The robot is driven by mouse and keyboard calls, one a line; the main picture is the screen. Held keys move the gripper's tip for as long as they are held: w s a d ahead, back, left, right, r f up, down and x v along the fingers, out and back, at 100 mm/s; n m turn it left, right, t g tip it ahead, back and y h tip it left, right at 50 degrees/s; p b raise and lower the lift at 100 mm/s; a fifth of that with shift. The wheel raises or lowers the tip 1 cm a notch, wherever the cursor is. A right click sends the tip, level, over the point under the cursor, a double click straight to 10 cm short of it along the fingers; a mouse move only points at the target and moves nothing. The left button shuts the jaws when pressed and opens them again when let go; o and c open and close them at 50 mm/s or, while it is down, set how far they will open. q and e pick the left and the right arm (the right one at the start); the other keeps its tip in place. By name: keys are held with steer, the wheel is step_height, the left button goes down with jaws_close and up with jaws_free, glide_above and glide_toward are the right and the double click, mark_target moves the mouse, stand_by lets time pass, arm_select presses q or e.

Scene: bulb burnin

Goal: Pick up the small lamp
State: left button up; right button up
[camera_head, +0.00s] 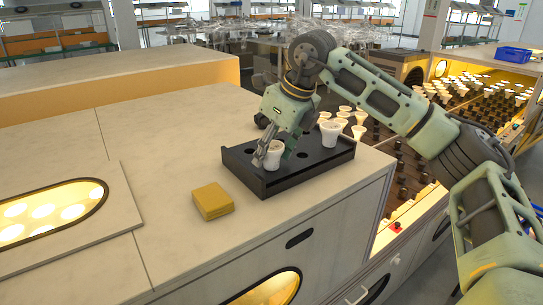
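A black tray (313,174) with round holes sits on the pale counter near its right front corner. A white lamp (273,156) stands upright in the left part of the tray. A second white lamp (331,134), which looks a little larger, stands upright towards the tray's right end. My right gripper (273,158) points down with its fingers on either side of the left lamp. Whether both fingers press on it cannot be made out. The gripper partly hides that lamp's surroundings. My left gripper is not in view.
A yellow box (212,201) lies on the counter left of the tray. A lit oval window (52,212) is at the far left. Racks with many white lamps (358,131) stand right of the counter, beyond its edge. The counter's left middle is clear.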

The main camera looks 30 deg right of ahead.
steer(key=c, duration=0.4)
steer(key=shift+c, duration=0.8)
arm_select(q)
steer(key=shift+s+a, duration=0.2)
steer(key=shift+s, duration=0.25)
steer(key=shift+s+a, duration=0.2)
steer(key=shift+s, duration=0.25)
arm_select(e)
steer(key=shift+c, duration=1.3)
